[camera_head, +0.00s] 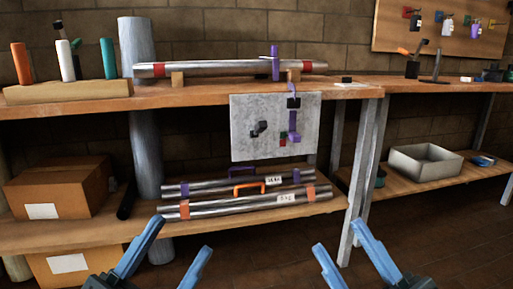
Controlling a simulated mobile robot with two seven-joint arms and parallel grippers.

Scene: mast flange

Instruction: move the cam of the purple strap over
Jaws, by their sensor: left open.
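A purple strap (275,62) is around the silver mast tube (215,67) near its right end, on the bench top. A purple strip with a dark block (293,102) hangs in front of a grey plate (250,112) below the bench edge. I cannot tell which small part is the cam, or whether strip and strap are joined. My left gripper (182,235) is open and empty at the lower left. My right gripper (338,235) is open and empty at the lower middle right. Both are well short of the bench, apart from the strap.
The tube rests on wooden blocks (178,79) on the bench (90,102). A wooden rack (65,90) with coloured handles stands left. Banded tubes (235,203) lie on the lower shelf beside a cardboard box (60,187). A grey tray (425,163) stands right. Bench legs (362,165) stand between.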

